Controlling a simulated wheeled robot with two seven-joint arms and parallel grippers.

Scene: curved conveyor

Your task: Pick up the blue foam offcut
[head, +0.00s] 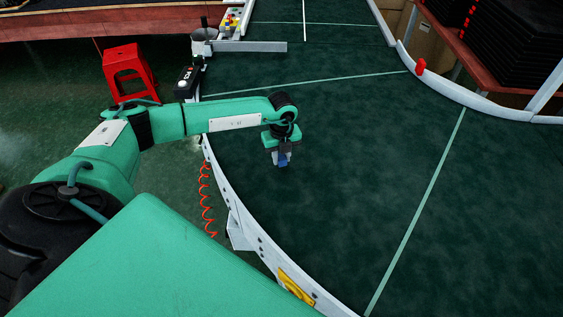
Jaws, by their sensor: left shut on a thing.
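The blue foam offcut (282,161) is a small blue piece at the tip of my left gripper (282,155). The left gripper points down over the dark green conveyor belt (340,210), near its left edge, and is shut on the offcut. The fingers hide part of the offcut. I cannot tell whether the offcut touches the belt or is just above it. My right gripper is not in the picture.
A white curved side rail (231,200) with a yellow part (296,286) borders the belt. A red object (420,66) is at the far right rail. A red stool (129,72) stands on the floor at left. The belt around the gripper is clear.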

